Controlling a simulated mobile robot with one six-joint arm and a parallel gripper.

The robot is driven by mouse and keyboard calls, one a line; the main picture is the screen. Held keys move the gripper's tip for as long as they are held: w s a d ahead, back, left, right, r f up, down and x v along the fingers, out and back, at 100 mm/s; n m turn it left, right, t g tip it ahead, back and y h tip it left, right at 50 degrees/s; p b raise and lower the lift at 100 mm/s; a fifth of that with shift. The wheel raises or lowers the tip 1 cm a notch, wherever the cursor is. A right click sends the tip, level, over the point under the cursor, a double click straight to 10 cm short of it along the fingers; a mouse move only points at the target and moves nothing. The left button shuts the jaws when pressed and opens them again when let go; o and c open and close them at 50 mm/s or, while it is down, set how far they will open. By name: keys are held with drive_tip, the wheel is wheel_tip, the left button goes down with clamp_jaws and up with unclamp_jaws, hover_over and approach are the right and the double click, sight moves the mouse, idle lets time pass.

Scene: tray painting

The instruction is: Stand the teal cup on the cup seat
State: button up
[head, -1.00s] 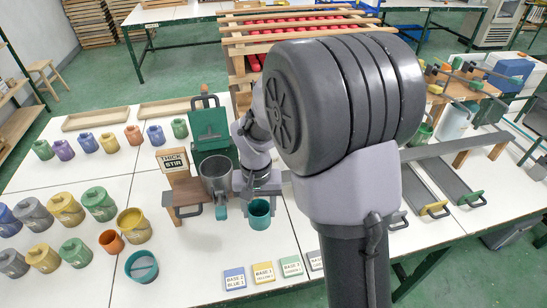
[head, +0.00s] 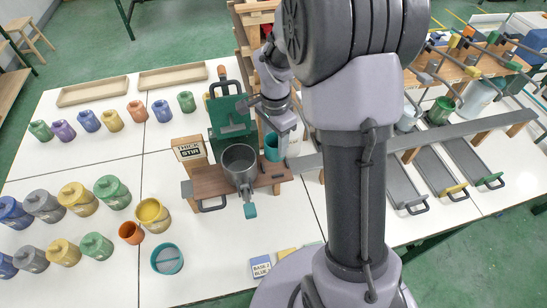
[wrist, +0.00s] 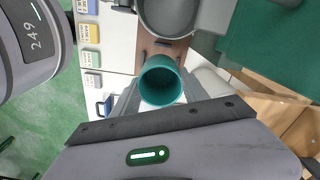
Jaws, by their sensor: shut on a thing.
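The teal cup (head: 271,147) is held in my gripper (head: 278,132), just right of the grey pot (head: 238,160) and over or beside the brown wooden stand (head: 208,181). In the wrist view, the cup (wrist: 160,84) sits between my fingers (wrist: 160,98), its open mouth toward the camera. The wooden board (wrist: 150,60) shows beyond it, with small dark marks. I cannot clearly make out the cup seat, nor tell whether the cup's bottom touches the board.
A sign (head: 190,149) and a green panel (head: 229,106) stand by the pot. A larger teal container (head: 167,259) and several coloured pots are on the white table at left. A grey rail (head: 440,135) runs right. The table front has free room.

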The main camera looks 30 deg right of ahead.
sight(275, 155)
wheel_tip(275, 155, down, 6)
drive_tip(key=shift+s+r+b, duration=0.1)
drive_tip(key=shift+r+b, duration=0.05)
drive_tip(key=shift+b, duration=0.5)
drive_tip(key=shift+f, duration=0.35)
drive_tip(key=shift+r, duration=0.15)
drive_tip(key=o, duration=1.5)
drive_tip(key=shift+f, duration=0.2)
